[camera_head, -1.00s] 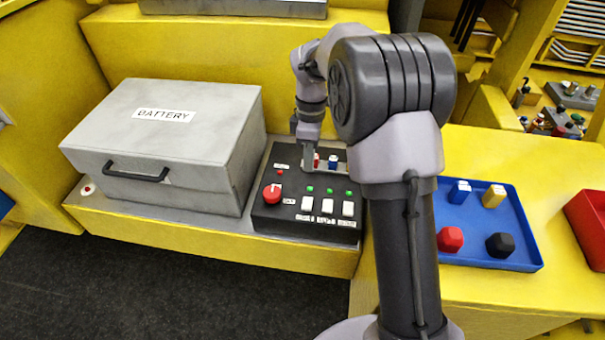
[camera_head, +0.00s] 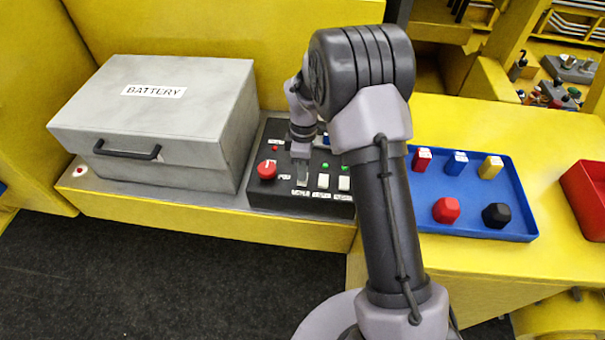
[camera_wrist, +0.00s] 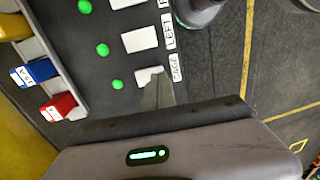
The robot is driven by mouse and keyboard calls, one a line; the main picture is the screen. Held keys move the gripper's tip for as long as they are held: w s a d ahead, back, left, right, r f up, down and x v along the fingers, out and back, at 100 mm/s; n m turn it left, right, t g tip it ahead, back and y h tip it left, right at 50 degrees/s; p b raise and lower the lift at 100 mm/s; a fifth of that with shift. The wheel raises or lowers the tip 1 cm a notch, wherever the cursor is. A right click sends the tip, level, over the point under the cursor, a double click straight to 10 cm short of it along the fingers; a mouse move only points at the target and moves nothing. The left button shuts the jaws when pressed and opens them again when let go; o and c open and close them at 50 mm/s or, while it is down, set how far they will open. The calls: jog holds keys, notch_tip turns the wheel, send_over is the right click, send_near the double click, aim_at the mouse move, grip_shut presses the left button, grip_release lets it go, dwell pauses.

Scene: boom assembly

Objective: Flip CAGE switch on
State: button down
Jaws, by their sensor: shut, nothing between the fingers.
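The black control panel (camera_head: 262,188) sits right of the battery box. Its white switches stand in a row, with green lights above them. In the wrist view, the CAGE switch (camera_wrist: 146,75) is nearest my gripper, beside its CAGE label (camera_wrist: 176,68); the LEFT switch (camera_wrist: 139,39) is beyond it. My gripper (camera_head: 301,183) is shut and empty, its tip over the leftmost switch position in the head view. In the wrist view, the gripper tip (camera_wrist: 157,88) overlaps the CAGE switch and hides part of it. I cannot tell if they touch. The green light (camera_wrist: 117,85) by CAGE is lit.
A red knob (camera_head: 267,170) stands left of the switches. Red (camera_wrist: 58,106) and blue (camera_wrist: 34,72) pieces sit behind the lights. The grey battery box (camera_head: 150,115) is left; a blue tray (camera_head: 470,222) with coloured pieces is right.

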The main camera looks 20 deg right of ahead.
jog(key=shift+f, duration=0.6)
jog(key=shift+s+f, duration=0.1)
jog(key=shift+f+b, duration=0.2)
jog(key=shift+b, duration=0.1)
jog(key=shift+s+a+r, duration=0.1)
jog(key=shift+s, duration=0.05)
